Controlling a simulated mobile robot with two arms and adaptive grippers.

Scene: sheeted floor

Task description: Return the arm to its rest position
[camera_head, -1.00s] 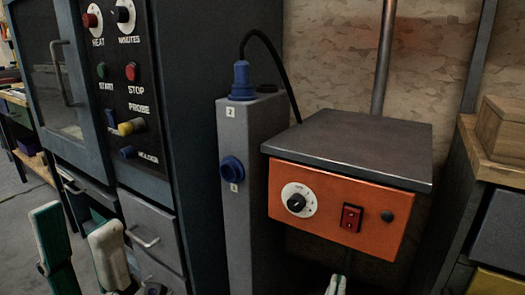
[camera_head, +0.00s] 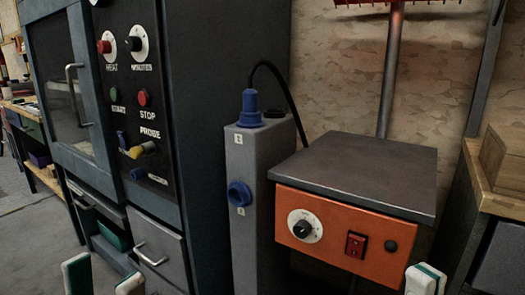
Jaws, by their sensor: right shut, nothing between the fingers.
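My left gripper (camera_head: 103,279) is at the bottom left edge of the head view. Its two white-and-green fingertips stand apart with nothing seen between them, in front of the oven cabinet's lower part. My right gripper (camera_head: 425,279) is at the bottom right, in front of the lower right corner of the orange control box. Its pale fingertips are together and hold nothing. Most of both arms is below the picture.
A dark oven cabinet (camera_head: 231,90) with knobs and buttons stands left, with a grey drawer (camera_head: 157,250) below. A grey socket post (camera_head: 262,165) holds a blue plug (camera_head: 250,108). The orange box (camera_head: 330,235) has a flat grey top. A wooden block (camera_head: 508,165) sits far right.

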